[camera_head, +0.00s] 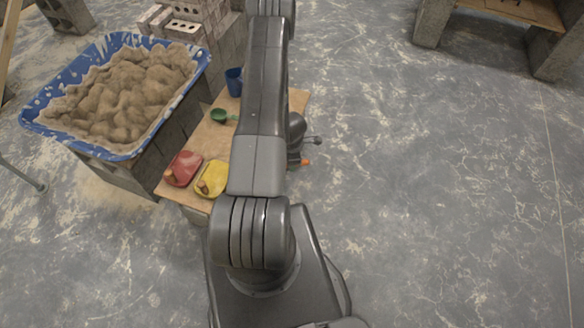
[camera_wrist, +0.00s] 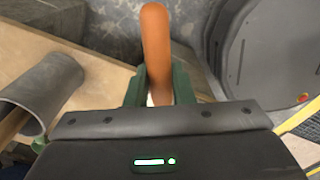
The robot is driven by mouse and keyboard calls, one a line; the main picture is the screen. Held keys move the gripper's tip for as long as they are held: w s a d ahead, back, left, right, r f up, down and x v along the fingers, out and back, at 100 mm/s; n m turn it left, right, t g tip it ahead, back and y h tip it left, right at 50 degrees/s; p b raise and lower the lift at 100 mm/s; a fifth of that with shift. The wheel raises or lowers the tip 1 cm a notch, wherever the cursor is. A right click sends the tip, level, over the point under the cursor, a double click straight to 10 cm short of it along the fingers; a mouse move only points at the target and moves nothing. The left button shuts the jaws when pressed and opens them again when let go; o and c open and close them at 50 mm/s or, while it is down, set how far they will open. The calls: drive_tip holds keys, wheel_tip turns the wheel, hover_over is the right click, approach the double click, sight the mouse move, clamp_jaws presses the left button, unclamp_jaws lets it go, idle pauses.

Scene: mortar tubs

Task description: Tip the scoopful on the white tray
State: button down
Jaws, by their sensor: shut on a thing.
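My gripper (camera_wrist: 158,88) is shut on an orange handle (camera_wrist: 156,45), held between its two green fingers in the wrist view. The handle points up in the picture. What it belongs to, and any load on it, is hidden behind the gripper body. In the head view a small orange tip (camera_head: 305,162) shows just right of my arm, beside the board; the gripper is mostly hidden by the arm. I see no white tray in either view; my arm covers part of the board.
A blue tub (camera_head: 52,112) of sandy mortar stands on blocks at left. A wooden board (camera_head: 203,140) holds a red tray (camera_head: 184,166), a yellow tray (camera_head: 214,177), a green scoop (camera_head: 219,115) and a blue cup (camera_head: 234,78). A grey cylinder (camera_wrist: 50,82) lies left of my gripper. Floor at right is clear.

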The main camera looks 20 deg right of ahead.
drive_tip(key=b, duration=0.4)
drive_tip(key=shift+a+f+h, duration=0.1)
drive_tip(key=shift+a+h, duration=0.1)
drive_tip(key=shift+h, duration=0.1)
drive_tip(key=shift+a+b, duration=0.15)
drive_tip(key=shift+b, duration=1)
